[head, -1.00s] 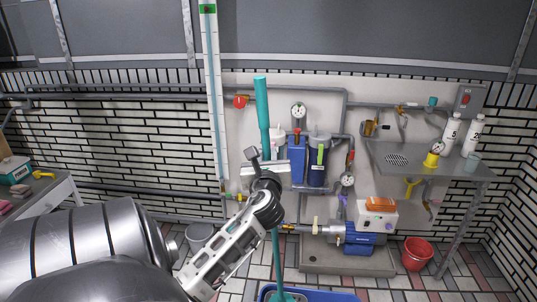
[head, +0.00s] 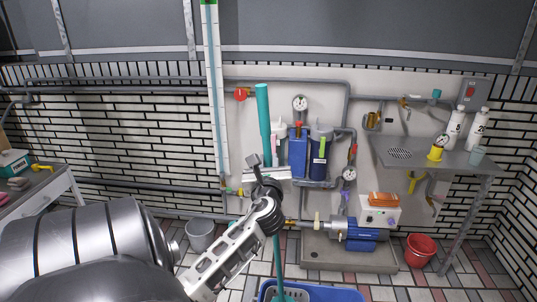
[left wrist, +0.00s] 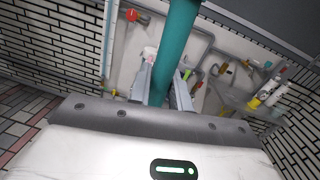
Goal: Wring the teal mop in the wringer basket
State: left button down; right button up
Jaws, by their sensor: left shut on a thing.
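The teal mop stands nearly upright, its handle (head: 263,125) rising in front of the pipe wall. My left gripper (head: 265,175) is shut on the handle about midway up. In the left wrist view the teal handle (left wrist: 172,50) runs between the two fingers (left wrist: 165,90). The lower shaft goes down to a blue bucket (head: 335,295) at the bottom edge of the head view. A grey wringer basket (head: 297,295) shows in part at its left side, with the mop's lower end at it. The mop head is mostly cut off by the frame. My right gripper does not show.
A blue pump (head: 360,233) sits on a grey base behind the bucket. A red bucket (head: 420,250) stands at the right under a metal shelf (head: 430,157). A grey bucket (head: 200,236) stands left of the mop. Tiled floor lies between.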

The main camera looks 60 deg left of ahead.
pick_arm(q)
jog(key=shift+f+b, duration=0.85)
jog(key=shift+f, duration=0.3)
jog(key=shift+f+b, duration=1.25)
jog(key=shift+f, duration=0.5)
jog(key=shift+f+b, duration=0.6)
jog(key=shift+f, duration=0.25)
jog(key=shift+r, duration=0.2)
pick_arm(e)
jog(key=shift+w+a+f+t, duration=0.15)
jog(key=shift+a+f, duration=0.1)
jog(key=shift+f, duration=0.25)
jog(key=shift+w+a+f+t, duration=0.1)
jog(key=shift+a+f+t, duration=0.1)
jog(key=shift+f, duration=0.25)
pick_arm(q)
jog(key=shift+f, duration=0.1)
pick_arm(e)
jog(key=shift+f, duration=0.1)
